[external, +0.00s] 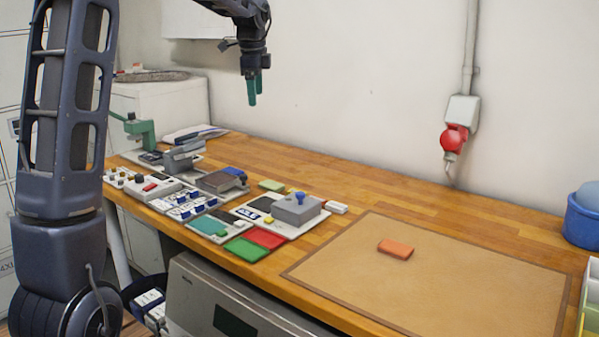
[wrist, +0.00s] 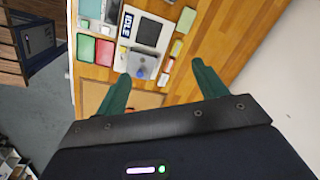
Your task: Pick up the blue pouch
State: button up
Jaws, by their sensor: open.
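A small dark blue flat piece (external: 235,171), possibly the blue pouch, lies at the back of a brown-topped plate among the bench devices. I cannot tell for certain that it is a pouch. A paler blue rounded thing (external: 589,194) sits in a blue tub (external: 581,222) at the right edge, partly cut off. My gripper (external: 255,90) hangs high above the back of the bench, with green fingers pointing down. In the wrist view my gripper (wrist: 160,70) shows its fingers apart with nothing held. It touches nothing.
The orange one is on a tan mat (external: 450,285), otherwise clear. A grey device with a blue knob (external: 298,207) stands mid-bench. A red wall socket (external: 454,138) hangs behind.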

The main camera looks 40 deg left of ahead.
jog(key=w+a+f+m, duration=0.3)
jog(key=w+a+f, duration=0.5)
jog(key=a, duration=0.3)
jog(key=m+g+h, duration=0.1)
jog(key=m+g, duration=0.1)
jog(key=m, duration=0.2)
send_over(232, 170)
notch_tip(232, 170, down, 14)
notch_tip(232, 170, down, 10)
jog(key=shift+f, duration=0.15)
jog(key=c, duration=1.1)
